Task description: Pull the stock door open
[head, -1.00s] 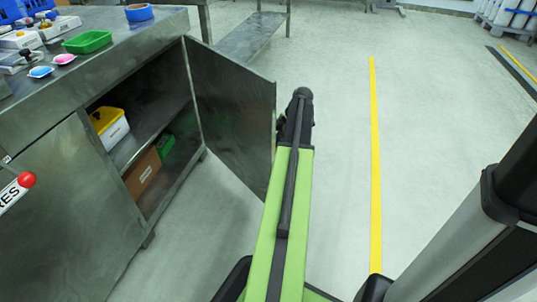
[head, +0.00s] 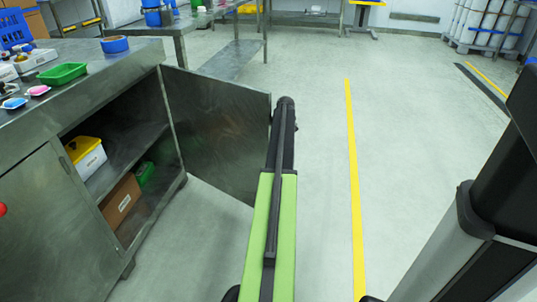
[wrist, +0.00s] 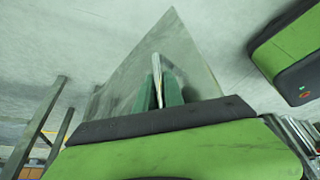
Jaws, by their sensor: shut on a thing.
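The stock door (head: 222,130) is a grey metal panel on the steel cabinet (head: 60,225). It stands well open, swung out to the right of the cabinet opening. My arm reaches to its free edge in the head view, where my gripper's fingers are hidden. In the wrist view, my gripper (wrist: 158,84) has its two green fingers shut on either side of a thin, pale upright part of the door, its edge or handle. The door panel (wrist: 185,50) spreads out beyond the fingers.
Inside the cabinet are a white box with a yellow lid (head: 87,155), a brown carton (head: 120,200) and a green container (head: 145,173). Floor is clear around the yellow line (head: 352,180).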

